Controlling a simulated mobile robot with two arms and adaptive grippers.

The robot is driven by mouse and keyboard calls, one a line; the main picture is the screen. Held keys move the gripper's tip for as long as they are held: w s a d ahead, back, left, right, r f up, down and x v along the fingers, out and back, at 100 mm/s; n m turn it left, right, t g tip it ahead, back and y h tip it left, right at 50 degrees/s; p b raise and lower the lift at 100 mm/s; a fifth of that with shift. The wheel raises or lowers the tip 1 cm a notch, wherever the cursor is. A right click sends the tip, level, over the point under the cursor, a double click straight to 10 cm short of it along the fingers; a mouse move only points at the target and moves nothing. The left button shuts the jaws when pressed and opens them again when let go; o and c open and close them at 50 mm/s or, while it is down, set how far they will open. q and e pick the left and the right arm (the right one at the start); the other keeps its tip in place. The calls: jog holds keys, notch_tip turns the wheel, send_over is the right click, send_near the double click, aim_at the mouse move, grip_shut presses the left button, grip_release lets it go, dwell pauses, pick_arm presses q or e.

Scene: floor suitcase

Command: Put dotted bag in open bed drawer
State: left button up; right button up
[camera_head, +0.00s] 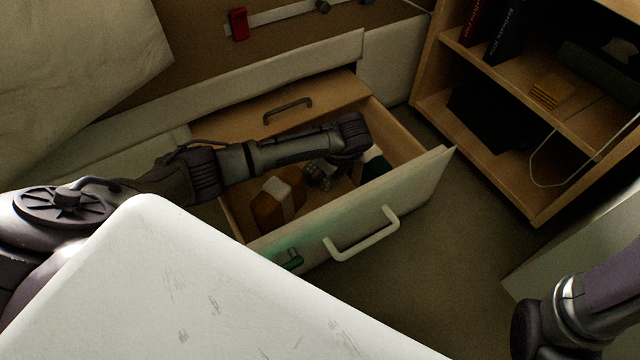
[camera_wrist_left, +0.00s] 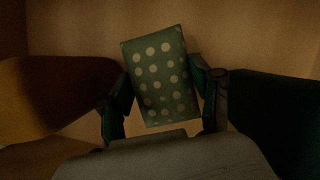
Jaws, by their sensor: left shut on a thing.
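The bed drawer (camera_head: 423,186) is pulled open, with a pale front and a white handle. My left arm reaches over it, and my left gripper (camera_head: 325,172) is down inside the drawer, small and dark in the head view. In the left wrist view, the left gripper (camera_wrist_left: 163,98) is shut on the dotted bag (camera_wrist_left: 158,72), a green block-like bag with pale dots, held slightly tilted between the two fingers. In the head view the dotted bag (camera_head: 317,176) is partly hidden by my arm. My right arm shows at lower right, but its gripper is out of view.
An orange-brown item with a white band (camera_head: 279,197) lies in the drawer left of the gripper, and a dark green item (camera_head: 374,168) lies right of it. A wooden shelf (camera_head: 520,190) stands at right. A large white surface (camera_head: 200,290) fills the lower foreground.

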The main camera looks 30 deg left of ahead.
aim_at(320, 180)
pick_arm(q)
notch_tip(320, 180, down, 4)
jog(key=b, duration=0.3)
jog(key=shift+r, duration=0.1)
jog(key=o, duration=0.8)
jog(key=shift+o, duration=0.2)
jog(key=p+v, duration=0.8)
jog(key=v, duration=0.2)
jog(key=shift+r+p, duration=0.3)
jog(key=shift+r, duration=0.1)
jog(key=shift+d+r, duration=0.2)
jog(key=shift+r, duration=0.2)
jog(key=shift+d+r+p, duration=0.15)
jog(key=shift+r+p, duration=0.05)
jog(key=shift+p, duration=0.2)
